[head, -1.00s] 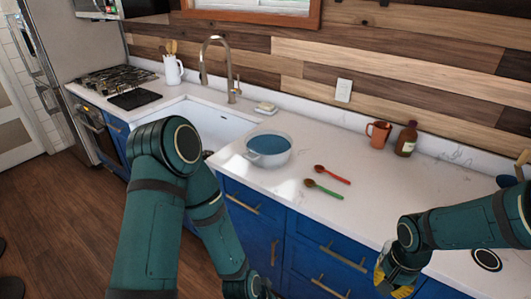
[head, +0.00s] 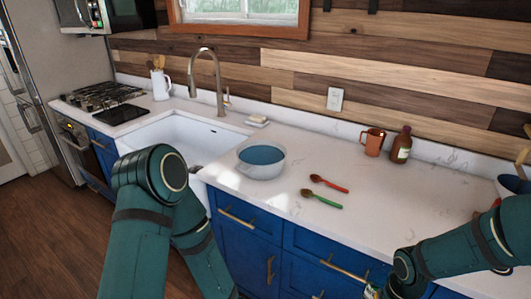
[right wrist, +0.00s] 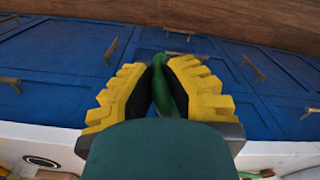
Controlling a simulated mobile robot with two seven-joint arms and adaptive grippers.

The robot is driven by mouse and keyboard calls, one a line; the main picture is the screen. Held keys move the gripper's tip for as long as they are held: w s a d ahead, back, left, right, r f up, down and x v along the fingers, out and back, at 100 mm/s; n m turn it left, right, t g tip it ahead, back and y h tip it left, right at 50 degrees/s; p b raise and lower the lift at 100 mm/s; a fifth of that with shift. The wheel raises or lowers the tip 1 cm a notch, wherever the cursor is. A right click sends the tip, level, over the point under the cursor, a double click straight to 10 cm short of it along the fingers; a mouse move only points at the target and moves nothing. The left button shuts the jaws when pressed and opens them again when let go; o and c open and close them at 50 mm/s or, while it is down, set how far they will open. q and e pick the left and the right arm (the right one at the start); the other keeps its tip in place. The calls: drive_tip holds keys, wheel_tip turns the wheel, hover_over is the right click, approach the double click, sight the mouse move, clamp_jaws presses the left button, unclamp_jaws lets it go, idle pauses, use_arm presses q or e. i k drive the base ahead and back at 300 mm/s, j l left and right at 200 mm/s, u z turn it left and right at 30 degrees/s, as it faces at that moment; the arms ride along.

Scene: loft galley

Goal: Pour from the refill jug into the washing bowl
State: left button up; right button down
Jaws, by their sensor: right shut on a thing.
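The washing bowl (head: 262,160), pale with a blue inside, stands upright on the counter just right of the sink. My right gripper (right wrist: 159,75) is shut on a green thing (right wrist: 163,90), mostly hidden behind the yellow fingers; I cannot tell whether it is the refill jug. In the head view only a bit of this gripper (head: 374,292) shows at the bottom edge, in front of the blue drawers, below and right of the bowl. My left arm reaches down out of the head view, and its gripper is hidden.
A red spoon (head: 329,184) and a green spoon (head: 321,199) lie right of the bowl. An orange mug (head: 373,143) and a brown bottle (head: 401,145) stand behind. The sink (head: 180,142) and tall faucet (head: 218,80) are left; a white jug (head: 160,85) holds utensils.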

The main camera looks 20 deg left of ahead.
sight(261, 160)
drive_tip(key=i+j+u, duration=0.1)
drive_tip(key=j, duration=0.3)
drive_tip(key=i+j+u, duration=0.1)
drive_tip(key=j, duration=0.25)
drive_tip(key=i+j+u, duration=0.1)
drive_tip(key=i+j, duration=0.15)
drive_tip(key=j, duration=0.15)
drive_tip(key=i+j+u, duration=0.15)
drive_tip(key=j, duration=0.2)
